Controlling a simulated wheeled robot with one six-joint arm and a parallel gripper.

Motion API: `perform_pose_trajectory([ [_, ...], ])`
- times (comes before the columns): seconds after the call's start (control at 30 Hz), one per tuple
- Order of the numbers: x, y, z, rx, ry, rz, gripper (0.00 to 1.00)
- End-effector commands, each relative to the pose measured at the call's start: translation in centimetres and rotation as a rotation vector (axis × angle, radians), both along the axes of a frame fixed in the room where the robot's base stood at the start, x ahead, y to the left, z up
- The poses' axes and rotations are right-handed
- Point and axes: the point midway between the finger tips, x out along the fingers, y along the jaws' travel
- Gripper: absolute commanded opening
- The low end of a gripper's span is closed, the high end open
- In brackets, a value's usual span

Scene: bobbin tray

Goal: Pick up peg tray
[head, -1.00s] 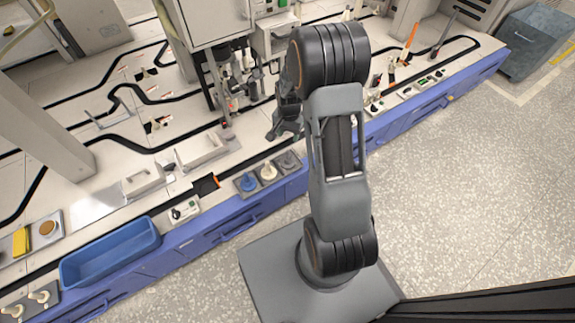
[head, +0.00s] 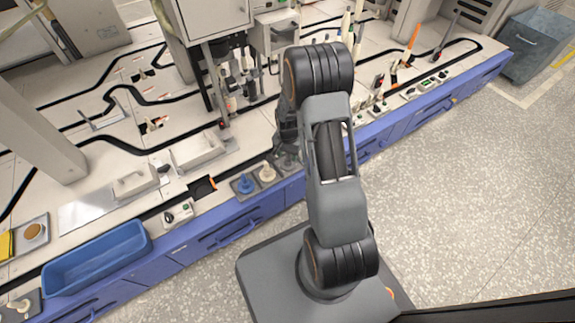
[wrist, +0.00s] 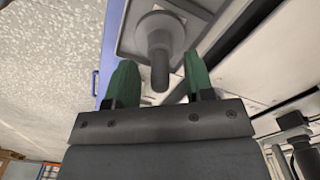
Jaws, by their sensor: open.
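The peg tray (head: 233,186) lies near the bench's front edge in the head view and carries a blue peg (head: 246,184), a cream peg (head: 266,172) and a grey one that my gripper partly hides. In the wrist view a grey peg (wrist: 160,62) with a round base stands on a grey tray section (wrist: 127,38). My gripper (wrist: 160,75) is open, with one green fingertip on each side of the peg. I cannot tell whether the fingers touch it. In the head view my gripper (head: 287,150) is over the grey end of the tray.
A blue bin (head: 97,262) stands at the front left of the bench. A small switch box (head: 178,213) sits left of the peg tray. A machine column (head: 215,75) and a tall cabinet stand behind.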

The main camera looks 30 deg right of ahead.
Motion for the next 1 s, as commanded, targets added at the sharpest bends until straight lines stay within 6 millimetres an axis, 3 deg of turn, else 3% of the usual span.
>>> perform_pose_trajectory([
  [0.1,0.03,-0.02,-1.32,0.001,-0.001,0.000,0.48],
  [0.33,0.03,-0.02,-1.19,0.000,-0.001,0.000,0.47],
  [0.8,0.03,-0.02,-1.18,0.000,-0.001,0.000,0.02],
  [1.0,0.03,-0.02,-1.18,0.000,-0.001,0.000,0.00],
])
